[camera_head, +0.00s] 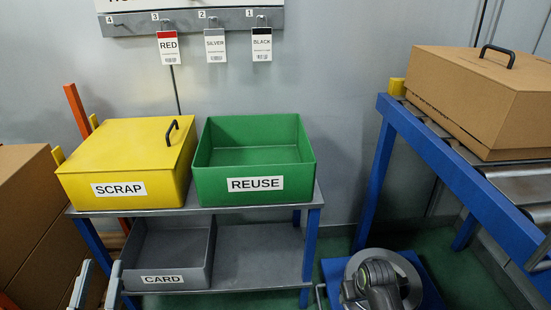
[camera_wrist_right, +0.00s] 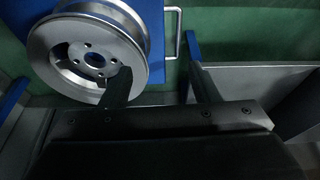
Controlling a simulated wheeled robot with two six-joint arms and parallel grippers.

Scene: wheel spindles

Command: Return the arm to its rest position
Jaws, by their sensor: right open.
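My left gripper (camera_head: 97,284) shows at the lower left of the head view, its two pale fingers apart with nothing between them, in front of the lower shelf. My right arm comes in at the bottom right of the head view, over a silver wheel (camera_head: 408,274); its gripper is hidden there. In the right wrist view my right gripper (camera_wrist_right: 160,90) has its dark fingers apart and empty. One finger overlaps the silver wheel (camera_wrist_right: 65,73) in the picture; I cannot tell if they touch.
A yellow SCRAP box (camera_head: 140,150) with a lid and an open, empty green REUSE bin (camera_head: 255,150) stand on the rack. A grey CARD tray (camera_head: 165,255) sits below. A lidded cardboard box (camera_head: 470,95) rests on the blue-framed roller conveyor (camera_head: 450,150). RED, SILVER and BLACK tags hang behind.

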